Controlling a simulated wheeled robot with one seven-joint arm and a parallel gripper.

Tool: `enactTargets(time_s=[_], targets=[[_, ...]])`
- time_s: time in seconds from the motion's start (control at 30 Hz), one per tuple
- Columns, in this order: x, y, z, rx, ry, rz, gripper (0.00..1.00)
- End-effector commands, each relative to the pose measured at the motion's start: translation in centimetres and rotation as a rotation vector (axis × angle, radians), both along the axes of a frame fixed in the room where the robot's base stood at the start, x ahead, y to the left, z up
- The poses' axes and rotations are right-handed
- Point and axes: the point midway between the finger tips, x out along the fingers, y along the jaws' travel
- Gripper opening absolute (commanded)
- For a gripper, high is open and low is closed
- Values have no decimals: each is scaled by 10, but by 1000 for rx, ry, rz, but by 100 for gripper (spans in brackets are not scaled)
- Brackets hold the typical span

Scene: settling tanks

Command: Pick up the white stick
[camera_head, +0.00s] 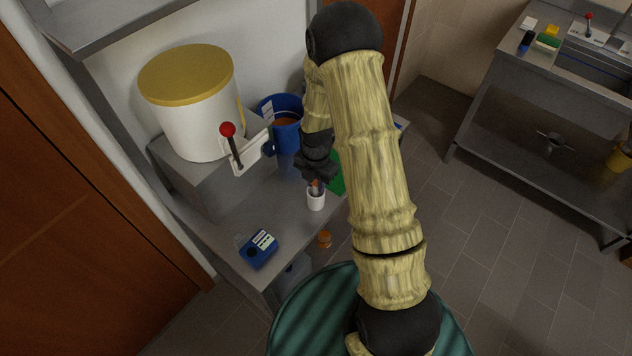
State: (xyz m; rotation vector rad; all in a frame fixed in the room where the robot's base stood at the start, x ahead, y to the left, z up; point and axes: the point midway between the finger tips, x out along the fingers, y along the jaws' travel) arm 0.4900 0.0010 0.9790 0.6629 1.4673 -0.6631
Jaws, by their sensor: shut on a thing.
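My gripper (315,171) is dark and points down over the grey metal bench. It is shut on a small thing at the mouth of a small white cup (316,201). The cup stands upright near the bench's front edge. Something brownish-orange shows between my fingertips and the cup's rim. The held thing is mostly hidden and too small to identify. I cannot clearly make out a white stick.
A white drum with a yellow lid (193,115) stands behind left, near a red-knobbed lever (232,146). A blue bucket (282,121) is behind my gripper, a green object (337,178) beside it. A blue device (259,249) sits at the bench's front left. A sink bench (497,84) stands right.

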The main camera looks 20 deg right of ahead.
Motion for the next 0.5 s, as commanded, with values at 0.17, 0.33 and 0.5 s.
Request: enactTargets(time_s=[0.17,0.33,0.5], targets=[[1,0,5,1,-2,0,0],[1,-1,22,0,-4,-2,0],[1,-1,49,0,-6,-1,0]])
